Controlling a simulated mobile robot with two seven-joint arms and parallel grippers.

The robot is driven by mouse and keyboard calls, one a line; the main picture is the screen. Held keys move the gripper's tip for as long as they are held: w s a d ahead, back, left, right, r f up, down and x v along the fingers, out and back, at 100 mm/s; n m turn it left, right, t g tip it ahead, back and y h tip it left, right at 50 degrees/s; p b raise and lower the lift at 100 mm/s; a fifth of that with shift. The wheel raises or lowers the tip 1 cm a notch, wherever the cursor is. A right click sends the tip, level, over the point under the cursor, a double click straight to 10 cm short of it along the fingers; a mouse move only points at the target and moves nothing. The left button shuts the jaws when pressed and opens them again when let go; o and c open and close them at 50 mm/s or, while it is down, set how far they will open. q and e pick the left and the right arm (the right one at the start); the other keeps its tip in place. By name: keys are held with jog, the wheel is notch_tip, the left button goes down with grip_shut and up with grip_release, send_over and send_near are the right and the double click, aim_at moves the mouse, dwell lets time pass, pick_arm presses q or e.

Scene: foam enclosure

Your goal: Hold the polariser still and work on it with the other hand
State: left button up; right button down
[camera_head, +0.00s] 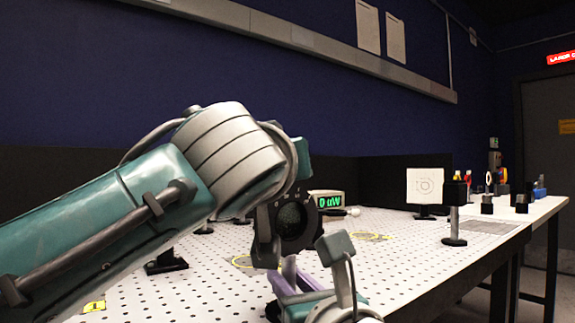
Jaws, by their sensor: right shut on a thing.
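The polariser (292,221) is a dark round mount with a dark glass centre, standing upright on a post over the table. My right gripper (291,280) comes from below, with purple fingers shut on the polariser at its post. My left arm reaches in from the left, and its wrist ends right beside the polariser. A dark part at my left gripper (265,238) shows at the polariser's left side. The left fingertips are mostly hidden behind the wrist, so their opening and any contact cannot be told.
A white perforated table (410,260) stretches back. A meter (329,200) reading 0 uW stands behind the polariser. A white target card (425,186) and a dark post-mounted block (455,194) stand to the right. Yellow cable loops lie on the table. The middle right is mostly clear.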

pick_arm(q)
grip_shut()
dwell(1.0)
